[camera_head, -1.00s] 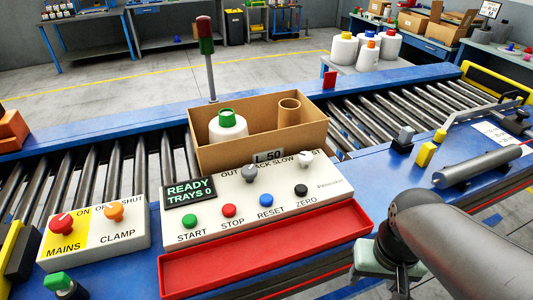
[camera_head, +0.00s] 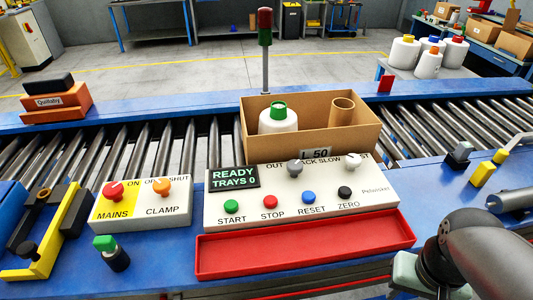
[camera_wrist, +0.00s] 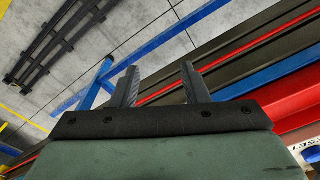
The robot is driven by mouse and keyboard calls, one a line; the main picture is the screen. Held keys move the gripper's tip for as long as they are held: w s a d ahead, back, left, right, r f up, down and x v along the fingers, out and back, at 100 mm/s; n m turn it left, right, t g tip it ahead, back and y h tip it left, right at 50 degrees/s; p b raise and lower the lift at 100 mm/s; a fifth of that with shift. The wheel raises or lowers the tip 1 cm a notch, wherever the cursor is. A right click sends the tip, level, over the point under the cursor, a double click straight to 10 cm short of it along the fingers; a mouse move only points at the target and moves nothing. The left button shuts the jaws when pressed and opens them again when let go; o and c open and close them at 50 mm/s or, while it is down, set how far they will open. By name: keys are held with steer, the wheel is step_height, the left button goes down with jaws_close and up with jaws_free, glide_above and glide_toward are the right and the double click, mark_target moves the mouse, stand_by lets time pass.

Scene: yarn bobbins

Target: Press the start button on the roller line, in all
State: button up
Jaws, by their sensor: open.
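The green START button (camera_head: 231,206) sits at the left of the white control panel (camera_head: 375,207) on the roller line. A red STOP button (camera_head: 269,202), a blue RESET button (camera_head: 308,197) and a black ZERO button (camera_head: 345,192) follow to its right. The panel's display (camera_head: 234,179) reads "READY TRAYS 0". In the wrist view my gripper (camera_wrist: 158,85) is open and empty, its two fingers apart, with floor and blue frame bars beyond. In the head view my arm is at the lower right, apart from the panel; the fingertips cannot be made out there.
An empty red tray (camera_head: 305,268) lies in front of the panel. A cardboard box (camera_head: 330,142) with a bobbin (camera_head: 278,119) and a tube (camera_head: 341,112) stands behind it. A MAINS/CLAMP box (camera_head: 140,212) and a green-topped knob (camera_head: 105,243) are left. A signal lamp (camera_head: 265,28) rises behind.

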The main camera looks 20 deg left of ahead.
jaws_close()
stand_by(1.4)
